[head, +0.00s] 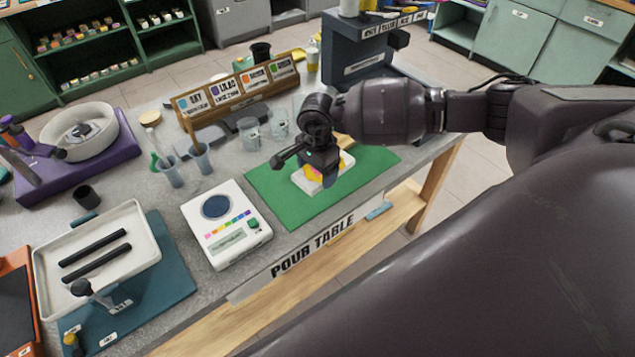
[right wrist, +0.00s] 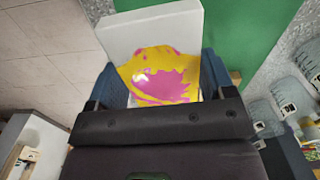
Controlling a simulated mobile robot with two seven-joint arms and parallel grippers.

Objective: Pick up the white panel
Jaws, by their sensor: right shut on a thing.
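The white panel (head: 302,182) is over the green mat (head: 268,190) in the head view, with a yellow and magenta painted patch on top. In the right wrist view the panel (right wrist: 130,35) lies between the two blue fingers of my right gripper (right wrist: 163,77). The right gripper also shows in the head view (head: 322,170), pointing down and shut on the panel. Its body hides part of the panel. I cannot tell whether the panel touches the mat or is slightly above it. My left gripper is not in view.
A white scale (head: 226,230) stands left of the mat. Clear beakers (head: 249,136) and a labelled wooden rack (head: 240,92) are behind. A dark stand (head: 360,55) is at the back. A white tray (head: 140,262) with black bars is at the left. The table's front edge (head: 312,245) is close.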

